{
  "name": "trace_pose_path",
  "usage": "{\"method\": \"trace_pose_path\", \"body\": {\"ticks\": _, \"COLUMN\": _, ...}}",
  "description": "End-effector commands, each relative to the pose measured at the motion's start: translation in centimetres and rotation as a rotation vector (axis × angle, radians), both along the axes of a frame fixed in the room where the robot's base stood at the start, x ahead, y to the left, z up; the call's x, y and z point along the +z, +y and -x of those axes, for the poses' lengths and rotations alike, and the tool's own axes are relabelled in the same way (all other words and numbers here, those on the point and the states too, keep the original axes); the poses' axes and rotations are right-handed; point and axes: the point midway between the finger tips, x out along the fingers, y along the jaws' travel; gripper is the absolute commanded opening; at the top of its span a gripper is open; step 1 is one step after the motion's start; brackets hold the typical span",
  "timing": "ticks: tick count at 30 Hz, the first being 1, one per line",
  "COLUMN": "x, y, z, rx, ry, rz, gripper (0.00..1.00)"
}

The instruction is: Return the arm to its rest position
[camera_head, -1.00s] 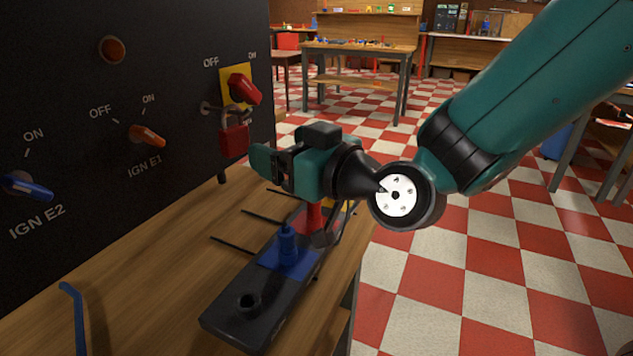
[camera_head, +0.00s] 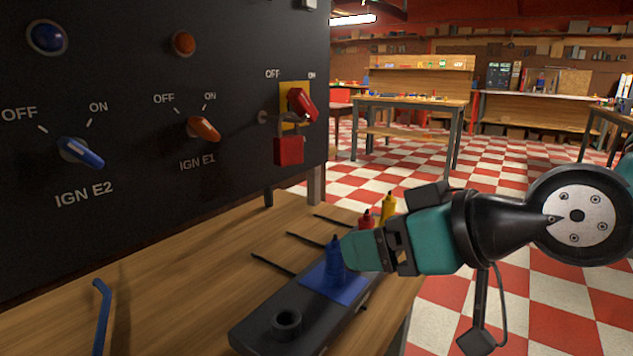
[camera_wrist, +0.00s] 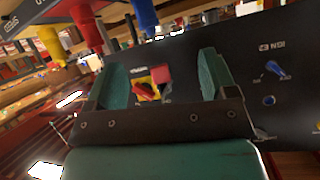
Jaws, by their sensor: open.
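My gripper (camera_head: 352,250) is at the right of the head view, pointing left toward the black panel. Its teal fingers show side-on there, and the near tip overlaps the blue marker-like piece (camera_head: 334,262) in the picture. In the wrist view my gripper (camera_wrist: 165,80) has its two fingers wide apart with nothing held between them. The panel's red padlock (camera_wrist: 161,74) shows in the gap, at a distance. My arm's wrist joint is at the right edge of the head view, and the rest of the arm is mostly out of frame.
The black panel (camera_head: 130,220) carries a blue knob (camera_head: 80,152), an orange knob (camera_head: 203,129) and a red switch (camera_head: 302,105). A black holder (camera_head: 262,335) with blue, red and yellow pieces stands on the wooden bench (camera_head: 190,300). Checkered floor (camera_head: 500,170) lies open behind.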

Motion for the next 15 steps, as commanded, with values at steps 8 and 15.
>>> {"method": "trace_pose_path", "body": {"ticks": 8, "x": -6.0, "y": -3.2, "z": 7.3, "rx": 0.081, "ry": 0.502, "rz": 0.264, "gripper": 0.78}}
{"method": "trace_pose_path", "body": {"ticks": 15, "x": -4.9, "y": -5.9, "z": 11.8, "rx": 0.112, "ry": 0.752, "rz": 0.417, "gripper": 0.78}}
